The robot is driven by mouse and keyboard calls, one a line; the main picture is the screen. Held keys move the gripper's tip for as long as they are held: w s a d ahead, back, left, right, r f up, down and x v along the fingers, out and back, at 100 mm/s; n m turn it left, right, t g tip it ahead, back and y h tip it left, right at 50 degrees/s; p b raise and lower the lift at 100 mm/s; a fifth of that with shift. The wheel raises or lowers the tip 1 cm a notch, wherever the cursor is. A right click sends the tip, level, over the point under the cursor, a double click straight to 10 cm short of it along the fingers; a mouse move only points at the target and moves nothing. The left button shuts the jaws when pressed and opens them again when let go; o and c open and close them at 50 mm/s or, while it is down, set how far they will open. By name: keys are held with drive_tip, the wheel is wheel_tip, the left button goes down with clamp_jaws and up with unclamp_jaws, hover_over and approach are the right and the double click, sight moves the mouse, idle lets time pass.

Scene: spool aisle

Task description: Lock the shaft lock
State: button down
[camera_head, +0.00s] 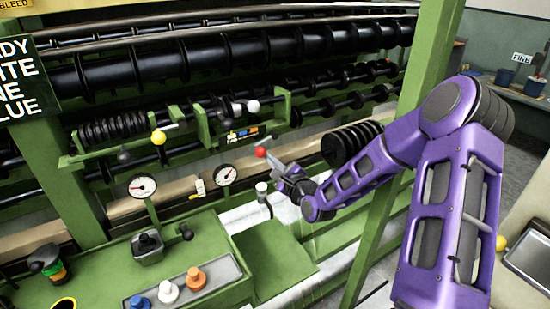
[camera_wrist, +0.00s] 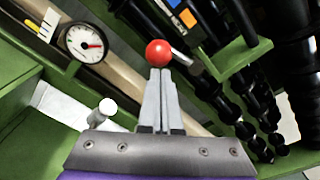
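A red ball knob (camera_head: 261,152) stands at the front of the green machine, beside the right gauge. In the wrist view the red knob (camera_wrist: 158,53) is right at my fingertips, with a short grey rod running off to its right. I cannot tell for sure that this knob belongs to the shaft lock. My gripper (camera_head: 269,160) reaches in from the right. In the wrist view my gripper's fingers (camera_wrist: 161,75) are close together, with only a thin gap. The knob is not between them; it shows at or just beyond the tips, and whether they touch is unclear.
A white-topped post (camera_head: 262,188) stands just below my gripper. Gauges (camera_head: 142,186) and (camera_head: 224,175) line the panel. A yellow knob (camera_head: 158,138), black spools (camera_head: 352,142) and a green upright (camera_head: 425,60) surround the arm. Coloured knobs (camera_head: 168,290) sit on the front tray.

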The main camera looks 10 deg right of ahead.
drive_tip(key=shift+s+a+r, duration=0.1)
drive_tip(key=shift+a+r, duration=0.15)
drive_tip(key=shift+r, duration=0.2)
drive_tip(key=shift+a+r+p, duration=0.1)
drive_tip(key=shift+r+p, duration=0.05)
drive_tip(key=shift+p, duration=0.2)
idle(0.4)
